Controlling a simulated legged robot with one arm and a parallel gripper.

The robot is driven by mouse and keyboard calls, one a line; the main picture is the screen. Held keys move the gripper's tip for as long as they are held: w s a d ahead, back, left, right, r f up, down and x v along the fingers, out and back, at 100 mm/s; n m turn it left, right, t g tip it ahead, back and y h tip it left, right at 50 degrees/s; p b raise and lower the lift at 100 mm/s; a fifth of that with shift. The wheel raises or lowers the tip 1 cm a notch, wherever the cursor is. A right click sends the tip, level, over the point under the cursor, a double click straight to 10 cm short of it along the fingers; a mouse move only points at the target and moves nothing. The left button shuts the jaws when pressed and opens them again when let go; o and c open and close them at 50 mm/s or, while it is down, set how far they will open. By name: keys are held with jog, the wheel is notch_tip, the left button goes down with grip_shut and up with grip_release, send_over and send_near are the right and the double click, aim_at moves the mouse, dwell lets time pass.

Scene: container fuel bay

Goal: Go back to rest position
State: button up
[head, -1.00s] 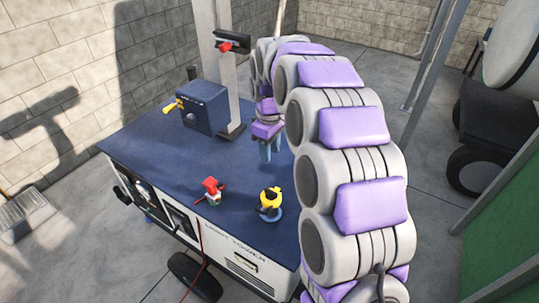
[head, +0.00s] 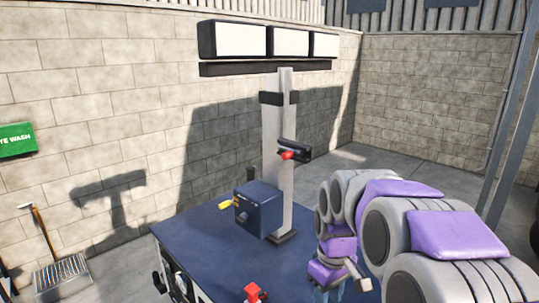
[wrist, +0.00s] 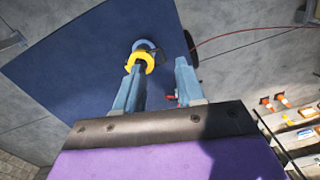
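My gripper (head: 328,292) hangs over the dark blue top of the light-tower cart (head: 205,232), at the lower edge of the head view. In the wrist view, the two blue-grey fingers of my gripper (wrist: 158,82) stand apart with nothing held between them. A yellow ring-shaped fitting with a blue base (wrist: 143,57) shows past the left fingertip and overlaps it in the picture; the gap between them is unclear. A red-topped fitting (head: 252,292) is cut off by the bottom edge of the head view.
A grey mast (head: 275,150) with a red-tipped black bracket (head: 291,152) rises from the cart. A dark blue box (head: 258,208) with a yellow handle stands beside it. Block walls close the back. Orange cones (wrist: 275,102) and shelves (wrist: 305,135) show at right in the wrist view.

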jog(key=s+f+m+b, duration=0.2)
jog(key=s+f+m, duration=0.1)
jog(key=s, duration=1.1)
jog(key=s+f+m+g+b, duration=0.1)
jog(key=s+f, duration=0.4)
jog(key=s, duration=1)
jog(key=m+b, duration=0.1)
jog(key=m, duration=0.1)
jog(key=shift+d+f+m+b, duration=0.2)
jog(key=shift+d+m+b, duration=0.1)
jog(key=shift+d+m, duration=0.1)
